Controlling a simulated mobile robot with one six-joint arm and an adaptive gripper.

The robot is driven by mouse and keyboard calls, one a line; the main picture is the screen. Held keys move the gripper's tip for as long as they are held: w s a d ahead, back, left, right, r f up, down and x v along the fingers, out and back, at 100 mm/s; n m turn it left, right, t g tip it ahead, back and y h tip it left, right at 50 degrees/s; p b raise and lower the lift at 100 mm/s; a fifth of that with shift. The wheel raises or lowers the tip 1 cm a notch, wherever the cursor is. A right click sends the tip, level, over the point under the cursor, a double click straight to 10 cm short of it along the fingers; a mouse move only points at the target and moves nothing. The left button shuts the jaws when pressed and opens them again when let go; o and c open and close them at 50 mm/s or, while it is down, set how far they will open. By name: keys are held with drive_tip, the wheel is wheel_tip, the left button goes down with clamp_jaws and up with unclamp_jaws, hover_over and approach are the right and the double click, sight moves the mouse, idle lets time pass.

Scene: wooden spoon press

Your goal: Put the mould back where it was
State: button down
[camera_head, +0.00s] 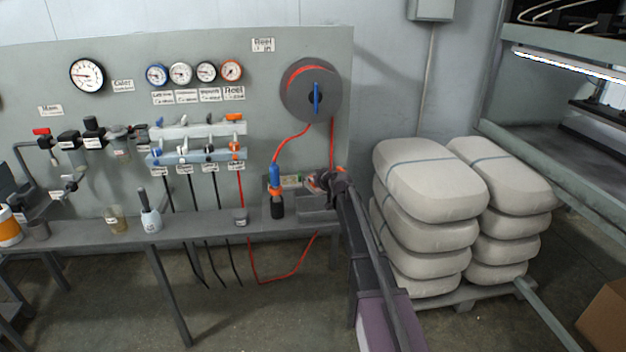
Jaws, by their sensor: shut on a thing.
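My gripper (322,182) is at the right end of the long grey bench, with my dark arm reaching up to it from the bottom right. It is small and partly hidden by my arm. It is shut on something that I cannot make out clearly. A grey block-like thing (312,203) shows just below the gripper at the bench end; I cannot tell whether it is the mould, or whether the gripper touches it. No other thing in view is clearly the mould.
A red hose hangs from the reel (297,92). Stacked white sacks (430,180) stand right of my arm.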

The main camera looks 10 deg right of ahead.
drive_tip(key=shift+r, duration=0.2)
wheel_tip(320, 180, up, 15)
drive_tip(key=p, duration=1.5)
drive_tip(key=shift+s+f, duration=0.1)
drive_tip(key=shift+f, duration=0.05)
